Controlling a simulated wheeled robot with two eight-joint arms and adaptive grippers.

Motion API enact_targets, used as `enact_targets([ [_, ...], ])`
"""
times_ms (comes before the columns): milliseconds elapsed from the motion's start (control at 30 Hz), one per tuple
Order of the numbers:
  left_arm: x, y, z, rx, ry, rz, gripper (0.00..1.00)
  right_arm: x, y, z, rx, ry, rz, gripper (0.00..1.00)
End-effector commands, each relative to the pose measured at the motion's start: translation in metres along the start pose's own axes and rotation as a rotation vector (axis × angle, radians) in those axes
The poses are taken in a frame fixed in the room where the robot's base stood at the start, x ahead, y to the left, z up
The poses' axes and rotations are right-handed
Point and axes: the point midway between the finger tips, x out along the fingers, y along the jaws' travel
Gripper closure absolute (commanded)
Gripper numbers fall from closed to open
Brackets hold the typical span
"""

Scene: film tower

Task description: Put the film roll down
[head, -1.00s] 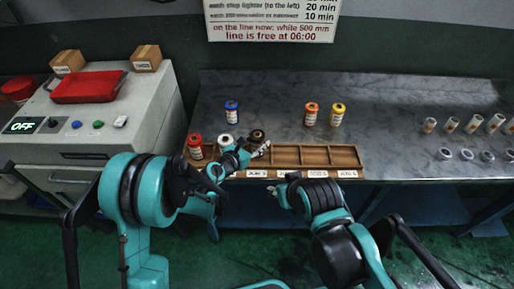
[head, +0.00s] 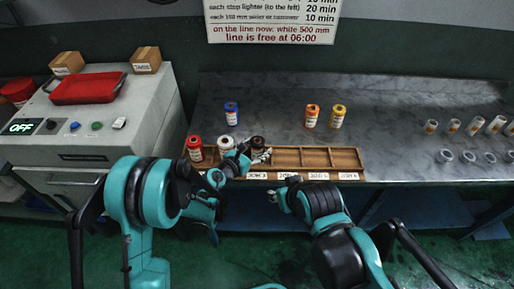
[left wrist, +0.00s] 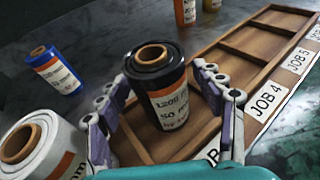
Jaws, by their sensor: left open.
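The black film roll (head: 258,144) stands upright in a compartment of the wooden rack (head: 287,157), just right of the white roll (head: 225,145). In the left wrist view the black roll (left wrist: 160,88) shows a brown core and a white and orange label. My left gripper (head: 253,158) is open, with one finger on each side of the roll. The fingers also show in the left wrist view (left wrist: 165,105), spread around the roll's body. The roll's base is partly hidden. My right gripper (head: 279,196) is low in front of the rack; its jaws are too small to read.
A red roll (head: 195,148) stands at the rack's left end. Blue (head: 232,114), orange (head: 311,116) and yellow (head: 337,117) rolls stand behind the rack on the grey bench (head: 400,120). The rack's compartments right of the black roll are empty. Several small cylinders stand far right.

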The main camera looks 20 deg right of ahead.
Motion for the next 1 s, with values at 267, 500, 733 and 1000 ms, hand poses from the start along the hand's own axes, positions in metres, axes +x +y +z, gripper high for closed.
enact_targets([
  [267, -0.055, 0.002, 0.003, -0.001, 0.000, 0.003, 0.33, -0.011, 0.000, -0.008, 0.000, 0.000, 0.000, 0.60],
  [500, -0.101, 0.001, -0.001, -0.001, 0.000, 0.003, 0.33, -0.005, 0.000, -0.004, 0.000, 0.000, 0.000, 0.60],
  [733, -0.119, 0.000, 0.000, -0.001, 0.000, 0.001, 0.33, -0.002, 0.000, -0.002, 0.000, 0.000, 0.000, 0.60],
  [1000, -0.128, 0.012, 0.024, -0.089, -0.057, 0.041, 0.33, -0.002, 0.000, -0.002, 0.000, 0.000, 0.000, 0.60],
])
